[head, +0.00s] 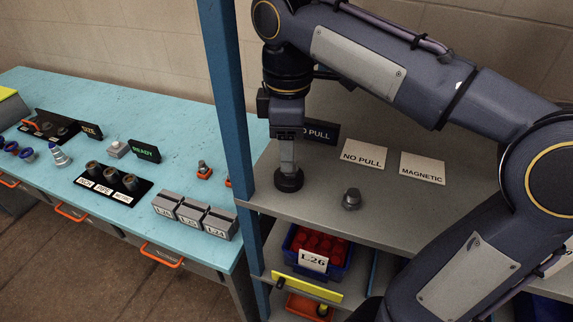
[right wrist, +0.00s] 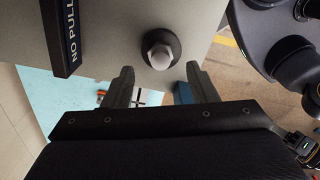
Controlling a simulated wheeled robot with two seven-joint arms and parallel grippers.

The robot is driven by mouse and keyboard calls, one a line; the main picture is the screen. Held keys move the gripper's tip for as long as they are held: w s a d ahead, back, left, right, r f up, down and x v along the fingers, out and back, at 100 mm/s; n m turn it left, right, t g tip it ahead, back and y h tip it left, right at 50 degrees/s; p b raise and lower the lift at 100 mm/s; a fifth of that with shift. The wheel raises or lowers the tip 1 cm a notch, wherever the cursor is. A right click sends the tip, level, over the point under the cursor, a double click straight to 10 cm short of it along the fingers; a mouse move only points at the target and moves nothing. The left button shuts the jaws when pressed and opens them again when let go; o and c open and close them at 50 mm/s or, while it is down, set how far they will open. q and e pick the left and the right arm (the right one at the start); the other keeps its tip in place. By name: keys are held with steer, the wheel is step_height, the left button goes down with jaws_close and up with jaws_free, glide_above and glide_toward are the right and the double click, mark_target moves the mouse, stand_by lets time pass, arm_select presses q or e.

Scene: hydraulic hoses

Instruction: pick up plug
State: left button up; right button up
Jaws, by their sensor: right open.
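A plug with a pale hex head and a round black base stands on the grey shelf; in the right wrist view this plug (right wrist: 159,50) shows just beyond and between my fingertips. In the head view its black base (head: 289,181) shows right below my right gripper (head: 288,160), which points down. My right gripper, also in the right wrist view (right wrist: 159,70), is open with nothing between its fingers. A second, grey hex plug (head: 351,199) stands on the shelf to the right. My left gripper is not in view.
A blue post (head: 226,90) rises left of the gripper. A blue bin (head: 334,268) sits below. The turquoise bench (head: 60,92) holds fittings.

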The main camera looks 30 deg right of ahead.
mark_target(294, 174)
step_height(294, 174, down, 4)
steer(key=shift+s+d+r, duration=0.1)
steer(key=shift+r, duration=0.15)
steer(key=c, duration=1.1)
steer(key=shift+r, duration=0.1)
